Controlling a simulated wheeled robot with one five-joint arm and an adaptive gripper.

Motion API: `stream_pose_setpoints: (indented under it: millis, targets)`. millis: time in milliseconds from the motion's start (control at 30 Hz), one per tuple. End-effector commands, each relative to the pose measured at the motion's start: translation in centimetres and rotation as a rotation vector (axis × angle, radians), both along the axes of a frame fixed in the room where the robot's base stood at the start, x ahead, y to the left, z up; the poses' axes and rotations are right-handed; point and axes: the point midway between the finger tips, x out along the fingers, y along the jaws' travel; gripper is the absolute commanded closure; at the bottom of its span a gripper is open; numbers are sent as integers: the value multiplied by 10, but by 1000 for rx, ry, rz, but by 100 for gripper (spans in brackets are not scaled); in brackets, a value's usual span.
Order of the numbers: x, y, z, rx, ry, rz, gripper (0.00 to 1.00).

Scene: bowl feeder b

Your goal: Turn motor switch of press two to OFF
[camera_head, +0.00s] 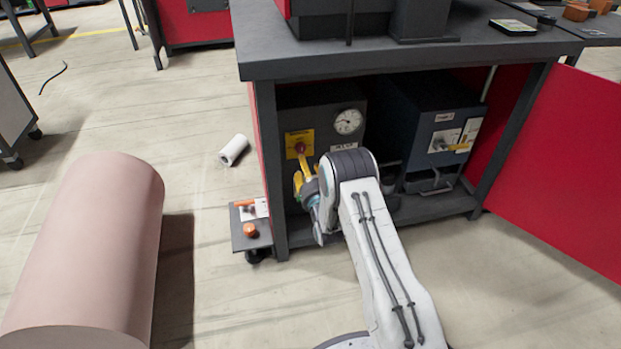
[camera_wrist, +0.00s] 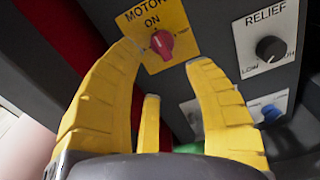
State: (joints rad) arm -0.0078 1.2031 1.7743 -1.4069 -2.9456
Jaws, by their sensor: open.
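The motor switch is a red rotary knob (camera_wrist: 161,44) on a yellow plate (camera_wrist: 178,22) reading MOTOR and ON. The knob seems turned toward ON; an OFF label is not readable. In the head view the knob (camera_head: 300,148) is on the front of a dark box (camera_head: 325,105) under the bench. My gripper (camera_wrist: 165,54) is open, with yellow fingers on either side of the knob in the wrist view and nothing held. In the head view my gripper (camera_head: 303,178) is just below the plate, partly hidden by my arm. Contact with the knob cannot be told.
A RELIEF knob (camera_wrist: 270,48) is right of the switch, with a blue knob (camera_wrist: 271,113) below. A gauge (camera_head: 348,121) is on the same box. A second box (camera_head: 440,130) stands to the right. The bench leg (camera_head: 269,180) is close left of my gripper.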

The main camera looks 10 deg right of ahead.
Motion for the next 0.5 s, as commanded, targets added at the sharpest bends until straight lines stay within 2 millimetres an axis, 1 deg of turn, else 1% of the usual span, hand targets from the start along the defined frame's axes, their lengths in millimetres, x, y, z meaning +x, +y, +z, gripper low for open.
stream_pose_setpoints:
  millis: [33,200,400,500]
  targets:
    - [-7,0,0,0,2,-1,52]
    - [-26,-1,0,0,2,-1,52]
    - [-39,-1,0,0,0,-1,52]
    - [-42,-1,0,0,0,-1,52]
